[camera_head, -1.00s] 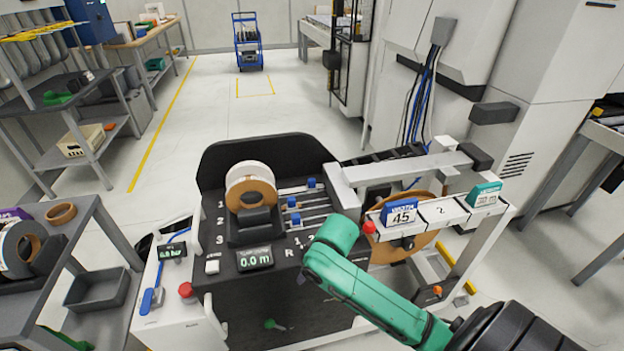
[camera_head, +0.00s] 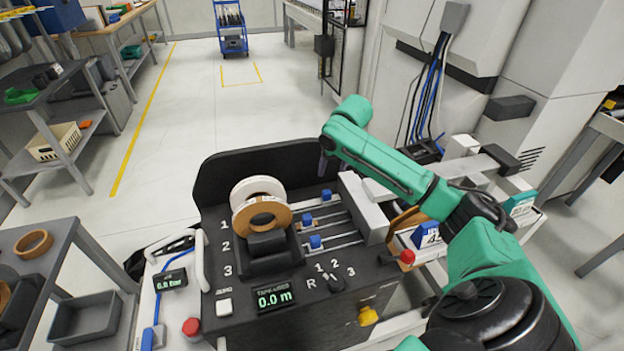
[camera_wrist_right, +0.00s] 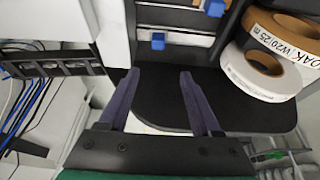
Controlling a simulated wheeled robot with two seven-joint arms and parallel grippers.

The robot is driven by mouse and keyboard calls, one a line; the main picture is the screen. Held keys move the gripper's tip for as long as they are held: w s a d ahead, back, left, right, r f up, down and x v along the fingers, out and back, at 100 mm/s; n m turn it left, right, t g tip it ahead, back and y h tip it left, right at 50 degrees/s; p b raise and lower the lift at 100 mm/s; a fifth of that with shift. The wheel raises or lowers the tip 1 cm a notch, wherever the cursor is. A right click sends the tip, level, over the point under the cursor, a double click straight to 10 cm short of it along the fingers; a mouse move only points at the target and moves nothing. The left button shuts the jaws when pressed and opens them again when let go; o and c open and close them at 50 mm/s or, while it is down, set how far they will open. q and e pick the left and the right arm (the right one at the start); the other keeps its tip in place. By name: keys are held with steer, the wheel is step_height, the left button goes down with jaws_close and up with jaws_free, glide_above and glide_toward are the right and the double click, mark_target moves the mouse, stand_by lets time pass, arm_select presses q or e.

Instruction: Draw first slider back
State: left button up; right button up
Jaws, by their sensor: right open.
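The first slider (camera_head: 326,194) is a small blue block on the rail farthest back on the dark machine panel, by the number 1. It also shows in the right wrist view (camera_wrist_right: 158,41), ahead of my fingertips and apart from them. Two more blue sliders, the second (camera_head: 307,219) and third (camera_head: 315,241), sit on the rails nearer me. My right gripper (camera_wrist_right: 160,72) is open and empty, with purple fingers on either side of the view's middle. In the head view it (camera_head: 323,166) hangs behind the first slider, mostly hidden by the green arm. My left gripper is out of view.
Tape rolls (camera_head: 262,212) stand left of the rails. A grey block (camera_head: 364,207) borders the rails on the right. The dark back panel (camera_head: 262,166) rises behind. A red knob (camera_head: 407,257) and a display (camera_head: 274,298) are nearer me.

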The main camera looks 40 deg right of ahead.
glide_toward(327, 192)
steer(key=x, duration=0.8)
steer(key=shift+w, duration=0.2)
steer(key=shift+d+f, duration=0.1)
steer(key=shift+f, duration=0.15)
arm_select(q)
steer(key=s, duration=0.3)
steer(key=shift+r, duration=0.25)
arm_select(e)
jaws_close()
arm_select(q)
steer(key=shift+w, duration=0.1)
